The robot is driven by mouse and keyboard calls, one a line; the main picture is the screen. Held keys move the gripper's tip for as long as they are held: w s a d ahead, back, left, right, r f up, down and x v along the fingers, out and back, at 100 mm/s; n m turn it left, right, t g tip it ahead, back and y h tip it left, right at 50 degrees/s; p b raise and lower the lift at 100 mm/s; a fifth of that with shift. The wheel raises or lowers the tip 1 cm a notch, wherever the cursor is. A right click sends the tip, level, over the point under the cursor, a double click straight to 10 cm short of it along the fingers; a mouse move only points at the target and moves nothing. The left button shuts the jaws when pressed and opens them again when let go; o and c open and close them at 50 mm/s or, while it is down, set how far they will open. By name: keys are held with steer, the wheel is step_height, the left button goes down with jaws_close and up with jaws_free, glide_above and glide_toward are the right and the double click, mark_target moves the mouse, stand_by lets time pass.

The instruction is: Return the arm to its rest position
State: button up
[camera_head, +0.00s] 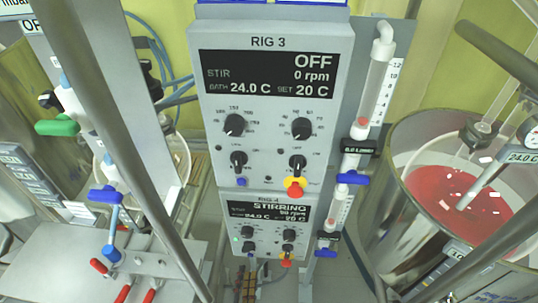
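My gripper and arm do not show clearly in the head view, so I cannot see whether the gripper is open or shut, or what pose the arm is in. The RIG 3 control box (275,130) fills the middle of the view. Its display (262,74) reads OFF, STIR 0 rpm, bath 24.0 C, set 20 C. It has several black knobs and a red button on a yellow base (294,187).
A second control box (268,228) below reads STIRRING. A flowmeter tube (372,90) stands beside RIG 3. At right is a steel vessel (395,225) with red liquid (440,185). At left are a green-handled valve (57,127), red clamps (98,266) and grey poles (110,115).

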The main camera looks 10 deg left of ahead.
steer(key=d+f+n+g+h, duration=0.15)
steer(key=d+h, duration=0.35)
steer(key=d, duration=0.5)
steer(key=s+d+r+m+g+h, duration=0.5)
steer(key=d+r+m+g+h, duration=0.25)
steer(key=d+g, duration=0.2)
step_height(320, 180, up, 17)
steer(key=d+m+g+y, duration=0.2)
steer(key=m+g+y, duration=0.4)
steer(key=m+y, duration=0.5)
steer(key=w+d+r+m+t, duration=0.1)
steer(key=d+r+m+t, duration=0.3)
steer(key=d+r+m, duration=0.4)
steer(key=d+r, duration=0.4)
steer(key=r, duration=0.2)
steer(key=shift+d+t, duration=0.15)
steer(key=shift+t, duration=0.15)
